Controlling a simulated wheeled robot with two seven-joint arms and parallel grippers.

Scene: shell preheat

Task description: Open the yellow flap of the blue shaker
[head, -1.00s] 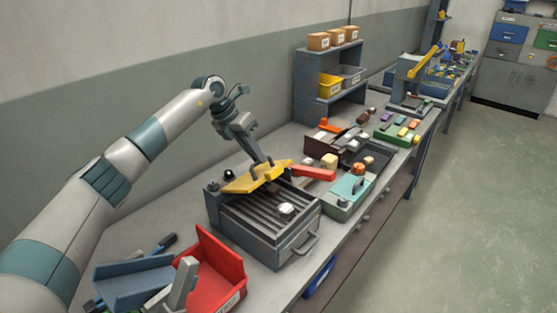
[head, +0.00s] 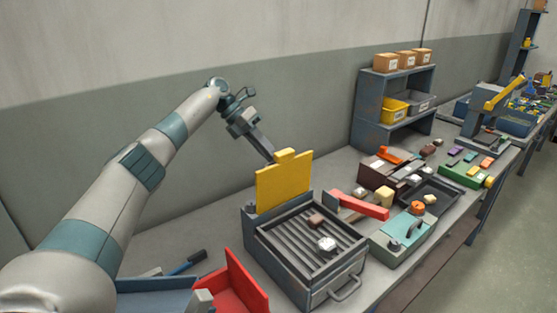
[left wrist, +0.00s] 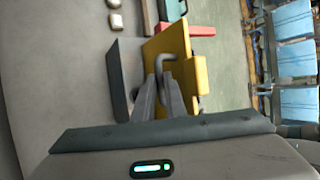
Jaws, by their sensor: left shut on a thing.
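The shaker is a blue-grey box (head: 262,247) with a slatted top and a front handle, on the bench in the head view. Its yellow flap (head: 284,186) stands about upright at the back edge of the box, leaving the slats uncovered. A brown lump (head: 316,221) and a whitish lump (head: 327,244) lie on the slats. My left gripper (head: 271,158) is behind the flap's upper left part. In the left wrist view its fingers (left wrist: 165,88) are shut on a grey handle (left wrist: 166,65) on the yellow flap (left wrist: 188,62). My right gripper does not show.
A red bin (head: 243,284) stands close to the left of the shaker. A red bar (head: 365,206) and a teal-topped box (head: 404,232) are close on its right. A shelf (head: 370,100) with boxes stands farther back. The wall runs behind the bench.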

